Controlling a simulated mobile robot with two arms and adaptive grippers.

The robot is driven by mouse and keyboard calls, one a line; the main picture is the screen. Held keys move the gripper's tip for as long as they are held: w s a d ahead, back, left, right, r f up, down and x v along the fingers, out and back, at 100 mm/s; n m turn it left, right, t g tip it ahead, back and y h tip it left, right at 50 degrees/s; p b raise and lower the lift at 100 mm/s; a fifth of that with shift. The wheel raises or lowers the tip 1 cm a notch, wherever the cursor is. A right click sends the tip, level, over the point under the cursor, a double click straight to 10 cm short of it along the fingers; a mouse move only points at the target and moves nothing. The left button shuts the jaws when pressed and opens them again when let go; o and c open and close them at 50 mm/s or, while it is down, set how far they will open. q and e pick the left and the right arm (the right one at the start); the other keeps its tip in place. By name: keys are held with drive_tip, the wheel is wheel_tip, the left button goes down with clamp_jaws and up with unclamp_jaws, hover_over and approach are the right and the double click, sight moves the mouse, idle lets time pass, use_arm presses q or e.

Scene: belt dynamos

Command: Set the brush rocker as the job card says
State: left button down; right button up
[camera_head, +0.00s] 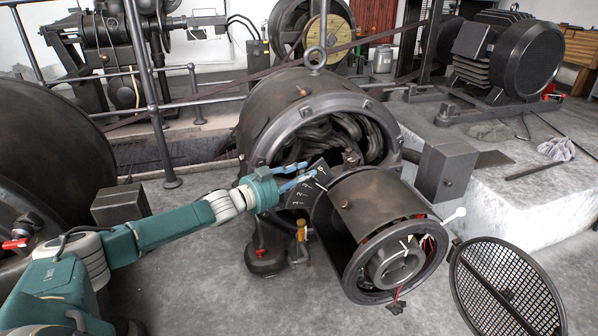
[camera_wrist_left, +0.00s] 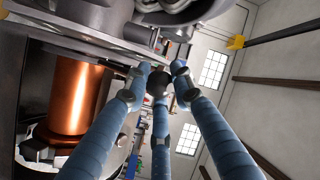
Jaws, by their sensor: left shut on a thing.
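The dynamo (camera_head: 290,110) stands in the middle with its windings showing in the open end. A dark curved scale plate (camera_head: 302,197) with pale numerals sits at its front left, beside the projecting cylindrical housing (camera_head: 385,200). My left gripper (camera_head: 312,177), with blue fingers, is at the upper part of this plate. In the left wrist view its three fingers (camera_wrist_left: 160,78) close around a small dark round knob (camera_wrist_left: 157,84), apparently the brush rocker's handle. A copper cylinder (camera_wrist_left: 75,95) shows beside them. The fingers partly hide the scale; its setting is unreadable. I see no legible job card.
A grey box (camera_head: 446,169) stands right of the dynamo. A pale plinth (camera_head: 520,200) carries rags and rods. A large dark machine (camera_head: 45,150) fills the left side, behind my arm.

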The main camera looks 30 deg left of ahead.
use_arm(q)
drive_tip(key=shift+r, duration=0.1)
drive_tip(key=c, duration=1.5)
unclamp_jaws()
drive_tip(key=shift+d, duration=0.1)
drive_tip(key=shift+o, duration=0.2)
drive_tip(key=shift+s, duration=0.1)
drive_tip(key=shift+s, duration=0.3)
drive_tip(key=v, duration=1.1)
